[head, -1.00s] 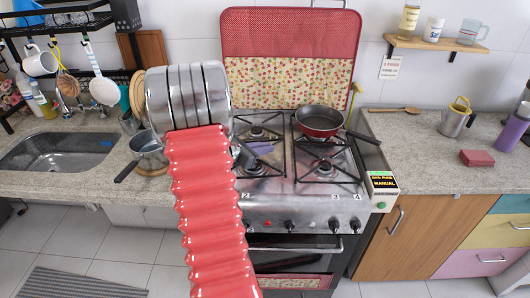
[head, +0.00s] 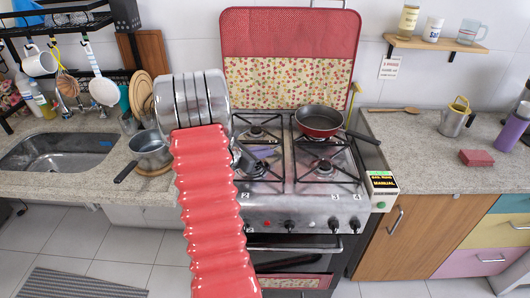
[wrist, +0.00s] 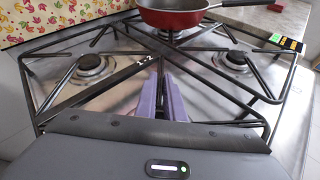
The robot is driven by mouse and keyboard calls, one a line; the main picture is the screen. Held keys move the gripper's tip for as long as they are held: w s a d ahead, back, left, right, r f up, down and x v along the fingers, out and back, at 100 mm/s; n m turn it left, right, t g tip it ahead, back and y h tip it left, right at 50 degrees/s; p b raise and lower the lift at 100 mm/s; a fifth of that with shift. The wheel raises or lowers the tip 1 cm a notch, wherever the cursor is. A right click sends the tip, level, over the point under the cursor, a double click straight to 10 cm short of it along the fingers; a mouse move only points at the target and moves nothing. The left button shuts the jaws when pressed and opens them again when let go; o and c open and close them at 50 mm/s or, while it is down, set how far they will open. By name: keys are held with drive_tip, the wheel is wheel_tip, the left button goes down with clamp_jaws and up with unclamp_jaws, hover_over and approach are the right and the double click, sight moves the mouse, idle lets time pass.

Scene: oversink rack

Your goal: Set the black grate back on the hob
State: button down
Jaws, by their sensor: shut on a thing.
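The black grate (wrist: 112,92) is a frame of thin dark bars over the left side of the steel hob (head: 280,185). In the wrist view my gripper (wrist: 162,98) has its purple fingers close together on a bar near the frame's middle. The grate also shows in the head view, partly behind my arm. The far left burner (wrist: 90,68) shows beneath its bars. I cannot tell whether the grate touches the hob. The near left burner is mostly hidden by my gripper.
A red pan (head: 319,121) stands on the right-hand grate (head: 330,166). A raised, patterned hob lid (head: 290,60) stands behind. The right counter (head: 410,150) has free room.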

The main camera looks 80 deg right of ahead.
drive_tip(key=c, duration=1.9)
unclamp_jaws()
drive_tip(key=shift+f, duration=0.1)
drive_tip(key=shift+o, duration=0.2)
drive_tip(key=v, duration=1.2)
